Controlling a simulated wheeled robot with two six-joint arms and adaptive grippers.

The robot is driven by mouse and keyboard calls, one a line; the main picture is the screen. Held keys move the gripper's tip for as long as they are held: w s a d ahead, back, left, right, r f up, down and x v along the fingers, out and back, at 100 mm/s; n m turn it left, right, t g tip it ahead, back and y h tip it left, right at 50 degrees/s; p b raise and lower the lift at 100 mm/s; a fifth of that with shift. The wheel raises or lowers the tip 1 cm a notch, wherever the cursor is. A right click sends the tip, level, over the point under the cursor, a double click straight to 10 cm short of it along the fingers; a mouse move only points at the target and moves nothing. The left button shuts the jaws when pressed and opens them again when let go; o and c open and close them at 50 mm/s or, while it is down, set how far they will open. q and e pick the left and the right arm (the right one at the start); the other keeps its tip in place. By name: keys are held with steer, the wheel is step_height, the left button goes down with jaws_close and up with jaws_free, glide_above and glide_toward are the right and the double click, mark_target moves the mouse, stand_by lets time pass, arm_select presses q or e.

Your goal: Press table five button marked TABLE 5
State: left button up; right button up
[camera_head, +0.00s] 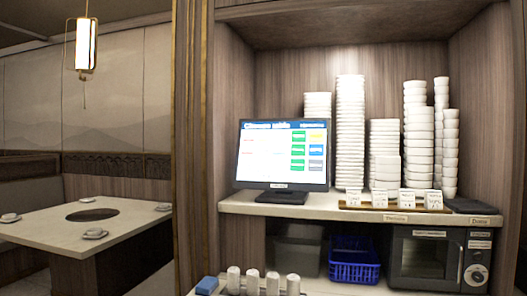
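No button that I can read as TABLE 5 shows. A monitor (282,157) stands on the counter with a lit screen. Its right side has green, yellow, blue and grey boxes, whose text is too small to read. Several small white blocks (393,199) with dark markings stand in a row on a wooden tray (372,207) to the right of the monitor. Their markings are also too small to read. Neither of my grippers is in view.
Tall stacks of white bowls (350,130) stand behind the blocks. Below the counter (325,206) are a blue basket (353,262), a microwave (422,259) and several white cylinders (272,284). A dining table (60,228) with cups stands at the left. A lantern (86,45) hangs above.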

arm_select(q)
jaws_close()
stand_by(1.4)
